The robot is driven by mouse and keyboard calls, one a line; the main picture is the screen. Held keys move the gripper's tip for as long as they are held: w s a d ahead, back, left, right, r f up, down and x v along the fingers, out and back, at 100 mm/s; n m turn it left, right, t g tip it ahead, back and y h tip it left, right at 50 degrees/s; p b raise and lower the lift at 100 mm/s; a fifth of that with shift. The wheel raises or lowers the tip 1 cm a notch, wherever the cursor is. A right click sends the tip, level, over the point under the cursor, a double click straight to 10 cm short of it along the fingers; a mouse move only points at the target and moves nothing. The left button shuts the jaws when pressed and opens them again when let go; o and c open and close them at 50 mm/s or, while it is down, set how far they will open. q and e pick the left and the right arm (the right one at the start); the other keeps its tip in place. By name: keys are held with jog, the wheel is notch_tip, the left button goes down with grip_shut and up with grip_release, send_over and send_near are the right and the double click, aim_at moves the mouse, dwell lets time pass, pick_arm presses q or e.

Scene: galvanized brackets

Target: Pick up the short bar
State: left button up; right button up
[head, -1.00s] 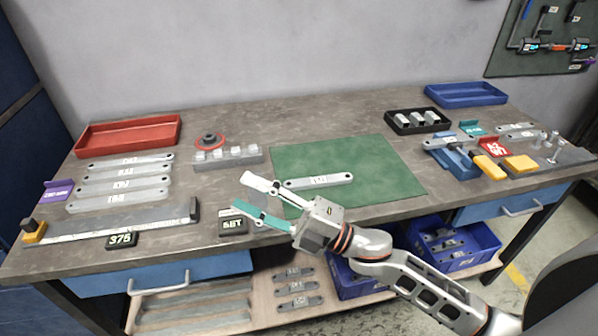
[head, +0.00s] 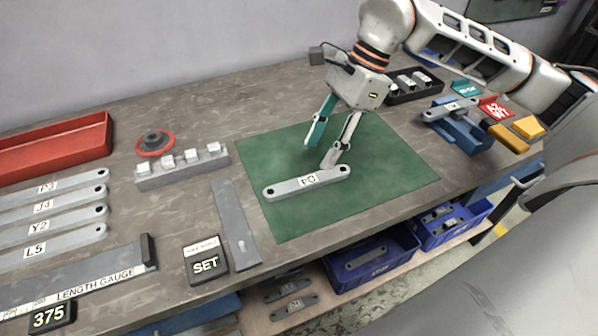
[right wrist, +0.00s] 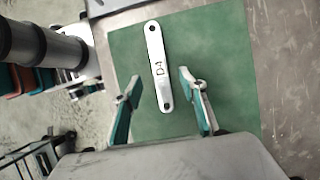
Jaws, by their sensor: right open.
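A short grey bar (head: 290,187) with a hole at each end and a white label lies flat on the green mat (head: 395,165). My right gripper (head: 321,154) hangs over the mat, pointing down, just behind the bar in the head view. It is open and empty, with one teal and one pale finger side showing. In the right wrist view the bar (right wrist: 158,60) lies between and beyond the two spread fingertips (right wrist: 160,78), apart from both. My left gripper is not in view.
Longer labelled bars (head: 55,207) lie at the left near a red tray (head: 60,145) and a length gauge (head: 90,280). A grey block with pegs (head: 183,165) and a SET box (head: 205,260) stand left of the mat. A blue fixture (head: 462,130) holding a bar stands to the right.

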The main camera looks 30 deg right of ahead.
aim_at(309, 180)
jog(key=shift+w+d+f, duration=0.2)
jog(key=shift+d, duration=0.15)
jog(key=shift+a+f, duration=0.1)
jog(key=shift+f, duration=0.25)
jog(key=x, duration=0.6)
jog(key=shift+s+a+f+b, duration=0.1)
jog(key=shift+s+f+b, duration=0.2)
grip_shut()
